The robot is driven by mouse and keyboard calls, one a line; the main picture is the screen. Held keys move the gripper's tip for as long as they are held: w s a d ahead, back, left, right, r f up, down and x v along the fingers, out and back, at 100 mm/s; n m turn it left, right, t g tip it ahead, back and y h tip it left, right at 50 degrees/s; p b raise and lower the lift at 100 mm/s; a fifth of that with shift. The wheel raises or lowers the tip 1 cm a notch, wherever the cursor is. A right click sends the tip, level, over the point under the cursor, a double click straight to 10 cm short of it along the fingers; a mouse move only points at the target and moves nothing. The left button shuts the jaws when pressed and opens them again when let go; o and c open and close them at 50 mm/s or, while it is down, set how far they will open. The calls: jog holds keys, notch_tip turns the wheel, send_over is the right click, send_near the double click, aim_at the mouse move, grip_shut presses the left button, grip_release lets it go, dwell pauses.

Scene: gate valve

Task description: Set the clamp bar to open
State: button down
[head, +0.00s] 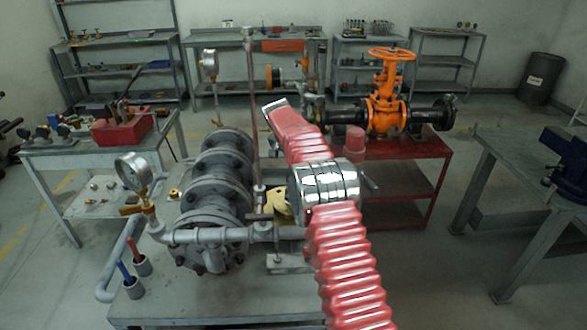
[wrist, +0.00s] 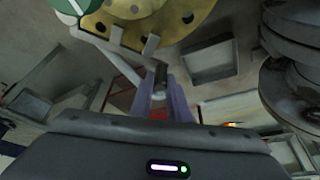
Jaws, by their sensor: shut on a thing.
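In the wrist view my gripper (wrist: 160,88) points away from the camera, its two purple-grey fingers close together. They are shut on a small dark bar end (wrist: 160,71), which looks like the clamp bar. A yellow round plate (wrist: 195,22) with small holes and tabs sits just beyond the fingertips. In the head view a yellow part (head: 280,205) shows partly behind my red arm and chrome joint. My gripper and the bar are hidden there, and I cannot tell the bar's angle.
A grey flanged pipe assembly (head: 215,190) with a pressure gauge (head: 134,172) stands left of my arm on a bench. Grey flanges (wrist: 295,90) are close at the right in the wrist view. An orange gate valve (head: 387,100) stands on a red table behind.

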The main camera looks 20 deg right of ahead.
jog(key=shift+d, duration=0.25)
jog(key=shift+f, duration=0.1)
jog(key=c, duration=2)
grip_release()
jog(key=shift+a, duration=0.1)
jog(key=shift+s+a+r, duration=0.1)
jog(key=shift+r, duration=0.5)
jog(key=v, duration=1.2)
jog(key=shift+a+r, duration=0.15)
jog(key=shift+r, duration=0.1)
jog(key=shift+s, duration=0.1)
